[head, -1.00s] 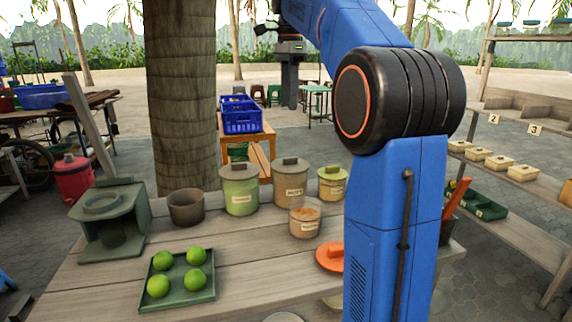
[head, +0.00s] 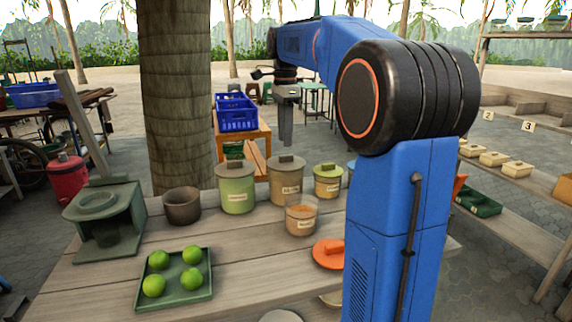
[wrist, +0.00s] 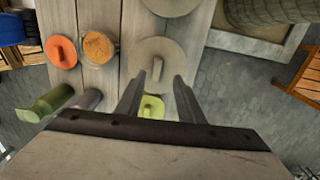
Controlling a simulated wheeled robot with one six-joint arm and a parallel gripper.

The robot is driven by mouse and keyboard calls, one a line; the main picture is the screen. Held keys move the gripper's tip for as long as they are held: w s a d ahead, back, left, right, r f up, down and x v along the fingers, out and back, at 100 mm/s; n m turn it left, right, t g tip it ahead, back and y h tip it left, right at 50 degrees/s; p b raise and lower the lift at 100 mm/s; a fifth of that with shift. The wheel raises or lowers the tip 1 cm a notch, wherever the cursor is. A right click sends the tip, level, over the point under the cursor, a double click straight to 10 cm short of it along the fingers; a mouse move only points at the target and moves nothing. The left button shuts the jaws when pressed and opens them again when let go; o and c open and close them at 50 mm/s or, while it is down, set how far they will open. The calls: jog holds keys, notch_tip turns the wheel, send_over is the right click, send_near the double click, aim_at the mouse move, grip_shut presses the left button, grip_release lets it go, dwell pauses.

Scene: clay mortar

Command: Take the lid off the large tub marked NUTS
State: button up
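A large tan tub (head: 283,188) stands at the back of the wooden table, its lid on with a raised bar handle. Its label appears to read NUTS but is too small to be sure. In the wrist view its round lid (wrist: 177,60) lies below my fingers, with the handle showing between the fingertips. My gripper (head: 286,143) is open and empty, pointing down. In the head view its fingertips appear just above the handle; the exact gap is unclear. A large green lidded tub (head: 236,190) stands to the left, and a small yellow-green lidded tub (head: 328,181) to the right.
An open tub with orange contents (head: 301,217) stands in front, near an orange lid (head: 326,255). A brown pot (head: 182,207), a green stove-like stand (head: 105,222) and a tray of limes (head: 205,293) are left. My arm hides the table's right part.

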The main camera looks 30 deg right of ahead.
aim_at(286, 155)
jog(key=shift+s+f, duration=0.15)
jog(key=shift+f, duration=1.2)
jog(key=shift+s+f, duration=0.15)
jog(key=shift+f, duration=1.15)
jog(key=shift+c, duration=0.3)
grip_shut()
